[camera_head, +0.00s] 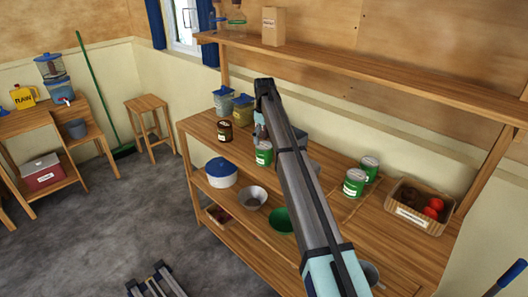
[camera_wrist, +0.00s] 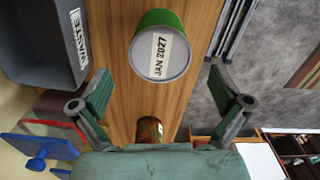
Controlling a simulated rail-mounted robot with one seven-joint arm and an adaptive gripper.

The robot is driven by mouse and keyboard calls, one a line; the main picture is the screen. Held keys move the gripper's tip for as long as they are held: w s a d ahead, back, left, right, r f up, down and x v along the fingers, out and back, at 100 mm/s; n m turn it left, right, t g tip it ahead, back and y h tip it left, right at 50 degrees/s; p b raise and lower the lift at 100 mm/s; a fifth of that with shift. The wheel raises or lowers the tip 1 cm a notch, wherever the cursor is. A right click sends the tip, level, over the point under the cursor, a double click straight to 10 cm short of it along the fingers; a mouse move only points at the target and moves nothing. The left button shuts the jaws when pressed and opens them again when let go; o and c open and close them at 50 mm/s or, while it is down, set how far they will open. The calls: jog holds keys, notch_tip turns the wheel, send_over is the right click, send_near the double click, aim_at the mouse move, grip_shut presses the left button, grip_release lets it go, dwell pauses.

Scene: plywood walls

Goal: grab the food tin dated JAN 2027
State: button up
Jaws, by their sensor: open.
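A green tin with a pale grey end (camera_wrist: 160,60) shows in the wrist view, its white label reading JAN 2027. My gripper (camera_wrist: 160,76) is open, with one green-padded finger on each side of the picture and the tin between and beyond them. Nothing is held. In the head view a green tin (camera_head: 264,154) stands on the workbench just below my wrist; my arm hides most of my gripper there. Two other green tins, a nearer one (camera_head: 354,183) and a farther one (camera_head: 370,168), stand to the right; their dates are too small to read.
A brown jar (camera_head: 225,131) and blue-lidded containers (camera_head: 243,108) stand left of my arm. A grey bin labelled WASTE (camera_wrist: 35,40) is beside the tin. A box with red items (camera_head: 418,207) stands at right. An upper shelf (camera_head: 350,76) runs along the wall.

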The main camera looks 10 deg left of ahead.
aim_at(264, 145)
notch_tip(264, 145, down, 3)
jog(key=shift+f+p, duration=0.2)
jog(key=shift+p, duration=0.15)
jog(key=shift+f+p, duration=0.7)
jog(key=shift+f, duration=0.1)
jog(key=shift+d+f+p, duration=0.1)
jog(key=shift+f+p, duration=0.55)
jog(key=shift+f, duration=1.2)
jog(key=shift+s, duration=0.1)
jog(key=c, duration=1.5)
